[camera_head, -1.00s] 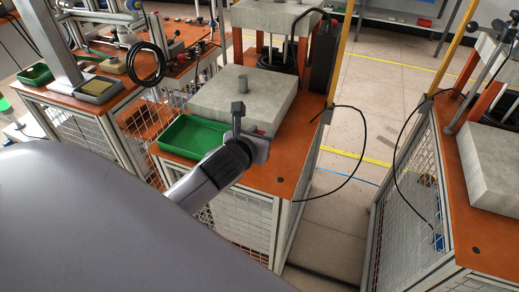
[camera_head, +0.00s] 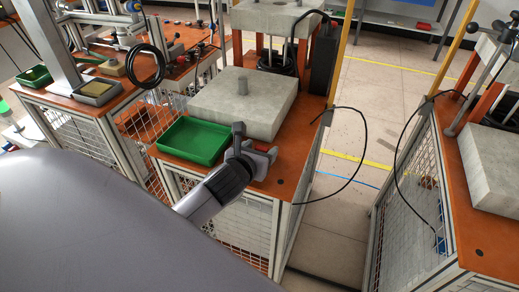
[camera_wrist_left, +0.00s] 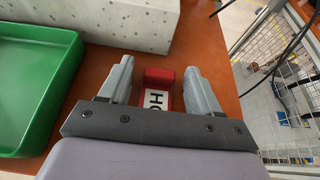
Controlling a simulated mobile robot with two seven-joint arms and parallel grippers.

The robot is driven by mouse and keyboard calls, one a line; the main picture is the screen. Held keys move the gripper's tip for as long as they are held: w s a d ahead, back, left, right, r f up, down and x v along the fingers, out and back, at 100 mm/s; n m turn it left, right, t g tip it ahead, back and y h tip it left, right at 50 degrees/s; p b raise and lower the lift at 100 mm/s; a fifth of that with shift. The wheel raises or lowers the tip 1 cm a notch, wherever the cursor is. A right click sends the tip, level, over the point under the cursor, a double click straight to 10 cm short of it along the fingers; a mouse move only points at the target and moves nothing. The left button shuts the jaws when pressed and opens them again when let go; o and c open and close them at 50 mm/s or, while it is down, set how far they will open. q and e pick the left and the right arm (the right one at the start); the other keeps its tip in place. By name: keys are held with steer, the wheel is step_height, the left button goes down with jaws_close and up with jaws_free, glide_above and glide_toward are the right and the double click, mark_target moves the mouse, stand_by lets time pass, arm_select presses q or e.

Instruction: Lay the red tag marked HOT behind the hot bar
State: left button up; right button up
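The red tag (camera_head: 263,147) is at the front of the orange bench top, beside the pale block. In the left wrist view the tag (camera_wrist_left: 158,77) has a raised red end and a white face reading "HO"; the rest is hidden by my gripper. My left gripper (camera_head: 256,141) is open, with one finger on each side of the tag and gaps between. The left wrist view also shows this gripper (camera_wrist_left: 159,66). My right gripper is not in view.
The pale speckled block (camera_head: 222,111) lies behind the tag. An empty green tray (camera_head: 167,148) is left of my gripper. A black cable (camera_head: 366,140) loops off the bench's right side. The bench top (camera_head: 292,160) right of the tag is bare.

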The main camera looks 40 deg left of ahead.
arm_select(q)
steer(key=shift+r, duration=0.1)
steer(key=shift+s+r, duration=0.15)
steer(key=shift+s, duration=0.05)
steer(key=v, duration=1.1)
steer(key=shift+s+p, duration=0.3)
steer(key=shift+p, duration=0.05)
steer(key=shift+d, duration=0.1)
steer(key=s+d+f+n+g+h, duration=0.25)
steer(key=s+f+n+g, duration=0.35)
steer(key=n, duration=1)
steer(key=s+d+f+n+g+h, duration=0.1)
steer(key=s+d+f+n+g, duration=0.3)
steer(key=s+n, duration=0.8)
steer(key=w+d+f+n+t+h, duration=0.1)
steer(key=w+f+n+t+h, duration=0.1)
steer(key=w+f+t, duration=0.5)
step_height(320, 180, down, 3)
steer(key=w, duration=0.2)
steer(key=shift+w+d+n, duration=0.25)
steer(key=shift+n, duration=0.15)
